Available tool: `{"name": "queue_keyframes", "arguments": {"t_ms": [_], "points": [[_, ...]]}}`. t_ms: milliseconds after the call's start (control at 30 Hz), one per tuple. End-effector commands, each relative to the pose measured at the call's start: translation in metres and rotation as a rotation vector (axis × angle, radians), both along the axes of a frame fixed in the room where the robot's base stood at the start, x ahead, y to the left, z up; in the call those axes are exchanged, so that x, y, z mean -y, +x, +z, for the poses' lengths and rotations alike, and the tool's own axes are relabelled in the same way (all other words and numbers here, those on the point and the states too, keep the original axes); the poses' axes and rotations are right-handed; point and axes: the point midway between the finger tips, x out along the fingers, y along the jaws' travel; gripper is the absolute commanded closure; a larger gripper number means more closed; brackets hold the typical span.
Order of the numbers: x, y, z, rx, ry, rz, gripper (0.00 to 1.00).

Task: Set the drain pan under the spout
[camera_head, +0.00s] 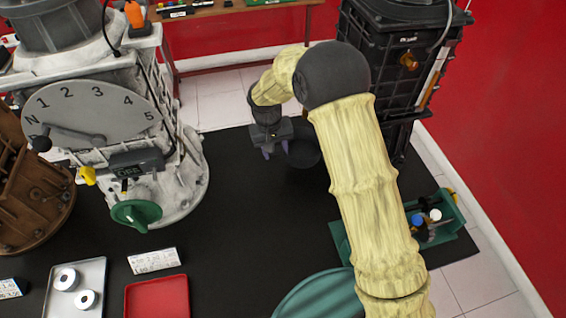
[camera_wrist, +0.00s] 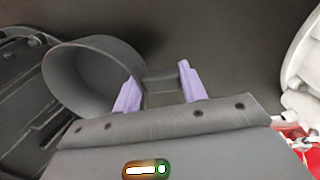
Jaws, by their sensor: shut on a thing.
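A dark grey round pan, which looks like the drain pan (camera_wrist: 85,75), is at the left in the wrist view. Its short block handle (camera_wrist: 162,80) lies between the purple fingers of my gripper (camera_wrist: 160,92), which is shut on it. In the head view my gripper (camera_head: 275,148) is over the black mat, with the pan (camera_head: 305,152) just to its right, partly hidden by my arm. A brass fitting (camera_head: 409,61), possibly the spout, sticks out of the black engine unit (camera_head: 385,75) at upper right. The pan is left of and below it in the picture.
The grey-white engine trainer (camera_head: 90,115) with a numbered dial and green knob (camera_head: 136,213) stands left. A red tray (camera_head: 157,297) and grey tray (camera_head: 92,270) lie in front. A green caddy (camera_head: 450,222) is right. The black mat (camera_head: 245,215) is clear mid-picture.

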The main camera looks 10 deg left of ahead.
Motion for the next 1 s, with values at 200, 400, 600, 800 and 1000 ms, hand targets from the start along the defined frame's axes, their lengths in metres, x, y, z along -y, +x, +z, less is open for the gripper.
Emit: {"name": "queue_keyframes", "arguments": {"t_ms": [200,400,600,800,1000], "points": [[0.0,0.0,-0.027,0.001,0.0,0.001,0.96],[0.0,0.0,-0.028,0.002,0.001,0.001,0.96],[0.0,0.0,-0.039,-0.002,-0.002,0.001,0.96],[0.0,0.0,-0.064,0.0,-0.001,0.002,0.96],[0.0,0.0,-0.066,0.001,0.0,0.001,0.96]]}}
